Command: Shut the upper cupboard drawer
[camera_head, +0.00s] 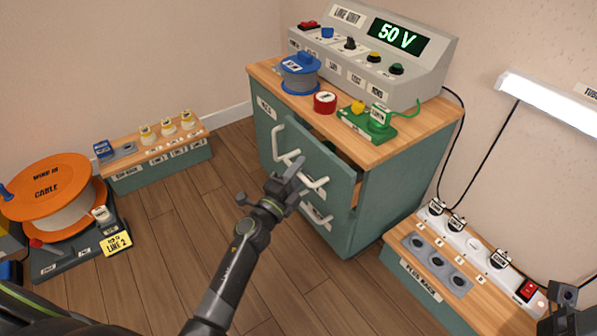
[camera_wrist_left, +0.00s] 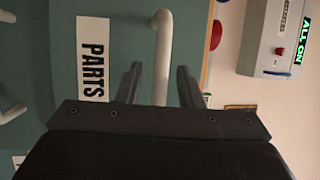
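The green cupboard (camera_head: 395,200) has a wooden top. Its upper drawer (camera_head: 325,160) stands partly out, with a dark gap behind its front. In the left wrist view, turned sideways, its green front (camera_wrist_left: 62,25) has a PARTS label (camera_wrist_left: 93,58) and a white bar handle (camera_wrist_left: 162,60). My left gripper (camera_head: 287,178) is in front of this drawer and covers part of it. In the wrist view its two fingers (camera_wrist_left: 159,85) are apart, with the handle between them; I cannot tell whether they touch it. My right gripper (camera_head: 566,297) shows only partly at the lower right.
On the cupboard top are a blue reel (camera_head: 300,73), a red roll (camera_head: 325,102), a green device (camera_head: 368,123) and a grey 50 V unit (camera_head: 375,55). A socket bench (camera_head: 420,283) stands at right, an orange cable reel (camera_head: 47,187) at left. The floor (camera_head: 165,225) between is clear.

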